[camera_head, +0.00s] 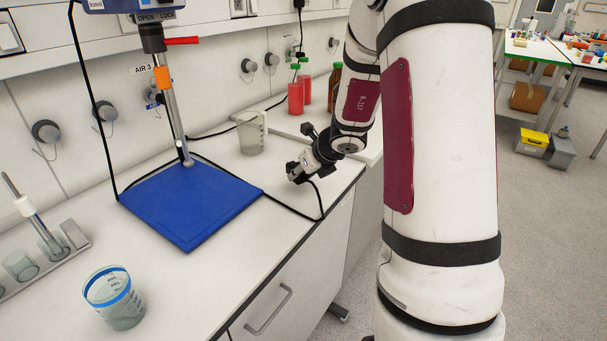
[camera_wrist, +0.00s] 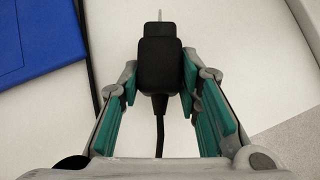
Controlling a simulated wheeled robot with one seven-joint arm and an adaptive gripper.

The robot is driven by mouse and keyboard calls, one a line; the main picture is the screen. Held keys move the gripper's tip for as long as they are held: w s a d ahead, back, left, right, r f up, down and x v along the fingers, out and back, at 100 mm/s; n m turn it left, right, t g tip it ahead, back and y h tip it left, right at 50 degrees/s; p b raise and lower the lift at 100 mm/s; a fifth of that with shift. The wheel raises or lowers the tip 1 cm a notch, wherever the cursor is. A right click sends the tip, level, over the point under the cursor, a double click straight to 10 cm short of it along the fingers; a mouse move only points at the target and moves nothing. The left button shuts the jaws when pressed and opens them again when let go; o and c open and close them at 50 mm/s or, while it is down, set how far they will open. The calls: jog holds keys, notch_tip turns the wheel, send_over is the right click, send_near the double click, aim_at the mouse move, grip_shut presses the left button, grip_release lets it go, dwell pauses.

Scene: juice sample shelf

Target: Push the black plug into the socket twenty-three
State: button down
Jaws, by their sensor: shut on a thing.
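The black plug (camera_wrist: 160,62) is between the fingers of my gripper (camera_wrist: 159,85) in the wrist view. The gripper is shut on it, with the green finger pads on both sides. A metal prong points away from the gripper, and the black cord runs back toward the palm. In the head view my gripper (camera_head: 300,172) is above the right part of the counter, near its front edge. The plug is too small to make out there, but a black cord hangs below the gripper. I cannot tell which socket is number twenty-three; no such label is readable.
A beaker (camera_head: 252,133) stands close behind my gripper. Red bottles (camera_head: 296,96) and a brown bottle (camera_head: 334,88) stand farther back. The blue stand base (camera_head: 190,203) lies to the left. A blue-rimmed cup (camera_head: 114,298) stands at the front left. Round wall fittings (camera_head: 46,131) line the wall.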

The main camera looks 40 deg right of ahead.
jog(key=shift+r+p, duration=1.05)
jog(key=shift+r, duration=0.2)
jog(key=shift+f, duration=0.1)
jog(key=a+r+n+y+p, duration=0.1)
jog(key=a+r+n, duration=0.15)
jog(key=a, duration=0.85)
jog(key=a+r+n+y, duration=0.1)
jog(key=a+r, duration=0.3)
jog(key=a, duration=0.7)
jog(key=s+r+m+h+p, duration=0.2)
jog(key=s+r+p, duration=0.3)
jog(key=r+p, duration=0.7)
jog(key=m+p, duration=0.1)
jog(key=p, duration=0.3)
jog(key=shift+r+p, duration=0.25)
jog(key=shift+p, duration=0.15)
jog(key=shift+d+m, duration=0.1)
jog(key=shift+m, duration=0.15)
